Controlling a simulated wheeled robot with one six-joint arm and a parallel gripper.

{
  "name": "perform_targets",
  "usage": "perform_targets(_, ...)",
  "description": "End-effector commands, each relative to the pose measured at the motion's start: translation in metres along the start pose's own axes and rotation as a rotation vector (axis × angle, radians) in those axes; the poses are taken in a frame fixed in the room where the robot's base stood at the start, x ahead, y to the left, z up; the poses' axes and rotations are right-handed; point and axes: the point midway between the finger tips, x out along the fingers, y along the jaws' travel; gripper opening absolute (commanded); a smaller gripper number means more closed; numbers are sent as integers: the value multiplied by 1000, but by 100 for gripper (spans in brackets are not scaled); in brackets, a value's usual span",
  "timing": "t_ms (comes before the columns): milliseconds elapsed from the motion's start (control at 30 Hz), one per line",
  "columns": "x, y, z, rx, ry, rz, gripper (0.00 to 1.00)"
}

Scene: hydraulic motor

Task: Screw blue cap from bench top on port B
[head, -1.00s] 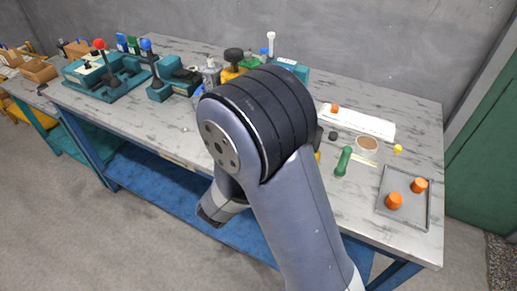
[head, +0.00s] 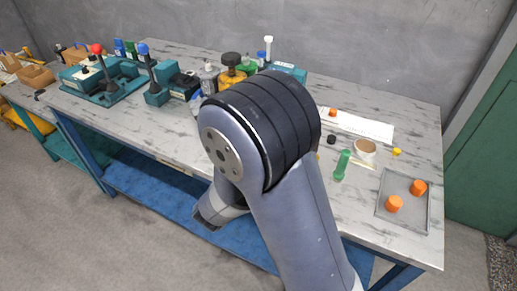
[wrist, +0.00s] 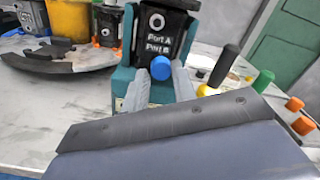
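In the wrist view, the two pale fingers of my gripper (wrist: 160,84) stand on either side of a round blue cap (wrist: 161,68) and appear closed on it. The cap lies in front of the teal and black hydraulic motor (wrist: 125,77), just below its printed "Port A" and "Port B" labels. An upper port ring (wrist: 157,22) shows bare above the labels. The cap covers the spot below the labels, so port B is hidden and I cannot tell whether cap and port touch.
Right of the motor stand a dark upright handle (wrist: 223,66), a yellow piece (wrist: 206,90) and a green piece (wrist: 263,80). A dark curved part (wrist: 60,62) lies left. In the head view, a grey tray (head: 380,222) with orange caps (head: 394,203) sits at the bench's right end.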

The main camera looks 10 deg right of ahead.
Motion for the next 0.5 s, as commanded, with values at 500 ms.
perform_targets(500, 0, 0, -1, -234, 3, 2, 31)
